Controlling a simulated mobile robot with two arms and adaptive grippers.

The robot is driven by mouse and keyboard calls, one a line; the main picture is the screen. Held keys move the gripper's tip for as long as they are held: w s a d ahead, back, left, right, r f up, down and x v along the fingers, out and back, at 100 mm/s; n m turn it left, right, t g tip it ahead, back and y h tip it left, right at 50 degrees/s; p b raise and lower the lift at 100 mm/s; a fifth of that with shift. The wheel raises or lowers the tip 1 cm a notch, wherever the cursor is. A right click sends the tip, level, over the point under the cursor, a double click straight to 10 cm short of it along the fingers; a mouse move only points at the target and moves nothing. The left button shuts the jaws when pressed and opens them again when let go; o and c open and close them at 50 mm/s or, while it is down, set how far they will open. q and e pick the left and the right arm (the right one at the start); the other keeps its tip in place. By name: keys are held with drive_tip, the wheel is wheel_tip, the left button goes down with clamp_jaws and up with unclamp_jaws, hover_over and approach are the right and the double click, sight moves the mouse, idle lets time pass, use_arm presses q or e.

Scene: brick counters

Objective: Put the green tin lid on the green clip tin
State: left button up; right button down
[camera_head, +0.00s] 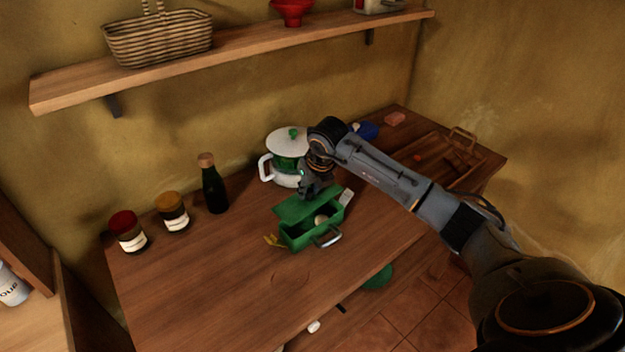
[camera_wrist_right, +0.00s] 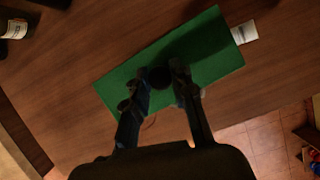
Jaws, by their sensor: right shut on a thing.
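The green clip tin (camera_head: 298,240) stands on the wooden counter, open at the top, with a small pale round thing inside. It has a metal handle at its right front and a yellowish clip at its left. My right gripper (camera_head: 312,190) is shut on the green tin lid (camera_head: 292,208), which is over the back part of the tin. In the right wrist view the lid (camera_wrist_right: 120,87) lies flat below the fingers (camera_wrist_right: 162,82), with a dark round knob between them, and it hides the tin. Whether lid and tin touch, I cannot tell. My left gripper is not in view.
A white lidded pot (camera_head: 283,145) stands close behind the tin. A dark bottle (camera_head: 214,190) and two jars, one red-lidded (camera_head: 128,232) and one orange-lidded (camera_head: 172,212), stand to the left. A wooden tray (camera_head: 440,160) is at the right. The counter's front left is clear.

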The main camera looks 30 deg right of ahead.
sight(314, 199)
drive_tip(key=shift+d+m, duration=0.5)
drive_tip(key=shift+d, duration=0.1)
drive_tip(key=shift+f+b, duration=0.15)
drive_tip(key=shift+b, duration=0.25)
wheel_tip(314, 199, down, 5)
drive_tip(key=b, duration=0.4)
drive_tip(key=shift+f, duration=0.1)
drive_tip(key=shift+f+b, duration=0.15)
drive_tip(key=shift+b, duration=0.2)
drive_tip(key=shift+f+b, duration=0.55)
drive_tip(key=shift+b, duration=0.4)
idle(1.6)
